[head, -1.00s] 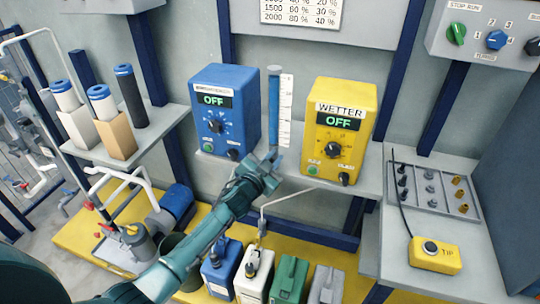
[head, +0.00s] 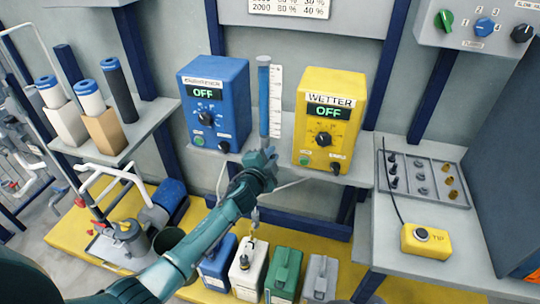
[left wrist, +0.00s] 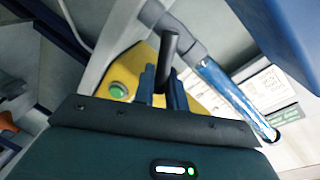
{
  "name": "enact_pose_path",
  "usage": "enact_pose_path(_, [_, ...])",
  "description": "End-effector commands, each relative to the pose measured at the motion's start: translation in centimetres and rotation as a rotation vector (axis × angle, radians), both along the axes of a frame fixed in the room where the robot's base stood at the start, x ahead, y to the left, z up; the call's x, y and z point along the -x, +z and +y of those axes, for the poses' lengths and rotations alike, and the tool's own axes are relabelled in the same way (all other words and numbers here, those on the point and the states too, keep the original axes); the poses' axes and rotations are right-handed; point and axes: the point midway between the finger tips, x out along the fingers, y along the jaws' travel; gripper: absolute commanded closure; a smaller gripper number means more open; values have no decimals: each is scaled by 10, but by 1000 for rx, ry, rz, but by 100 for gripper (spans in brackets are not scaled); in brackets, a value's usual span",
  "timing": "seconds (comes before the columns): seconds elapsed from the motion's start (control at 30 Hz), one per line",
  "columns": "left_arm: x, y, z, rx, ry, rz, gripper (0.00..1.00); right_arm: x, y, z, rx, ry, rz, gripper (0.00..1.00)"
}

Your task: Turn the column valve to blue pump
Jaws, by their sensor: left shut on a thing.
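The clear column (head: 264,98) with blue liquid stands upright between the blue pump (head: 213,105) and the yellow pump (head: 328,125). Both pump displays read OFF. My left gripper (head: 265,160) is at the foot of the column and hides the valve there in the head view. In the left wrist view, my left gripper's fingers (left wrist: 163,85) are shut on a dark valve handle (left wrist: 168,47). The column (left wrist: 235,98) runs diagonally to the right of the fingers, joined to a grey fitting (left wrist: 185,38). My right gripper is not in view.
Both pumps stand close on either side of the column. Several canisters (head: 284,272) sit below the shelf. A small-parts tray (head: 430,180) and a yellow TIP box (head: 427,240) lie at right. A shelf with cylinders (head: 103,130) is at left.

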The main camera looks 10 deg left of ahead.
Motion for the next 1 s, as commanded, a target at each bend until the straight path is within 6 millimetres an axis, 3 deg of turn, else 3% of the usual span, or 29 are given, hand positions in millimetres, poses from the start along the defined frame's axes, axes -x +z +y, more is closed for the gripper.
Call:
enact_pose_path(0.43, [0, 0, -1, -13, -1, -1, 100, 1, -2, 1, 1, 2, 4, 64])
enact_pose_path(0.47, [0, 0, -1, -13, -1, -1, 86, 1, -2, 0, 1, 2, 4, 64])
enact_pose_path(0.7, [0, 0, -1, -11, 0, -1, 66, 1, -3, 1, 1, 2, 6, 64])
enact_pose_path(1.0, [3, 0, 0, -11, 0, -1, 66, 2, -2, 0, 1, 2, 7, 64])
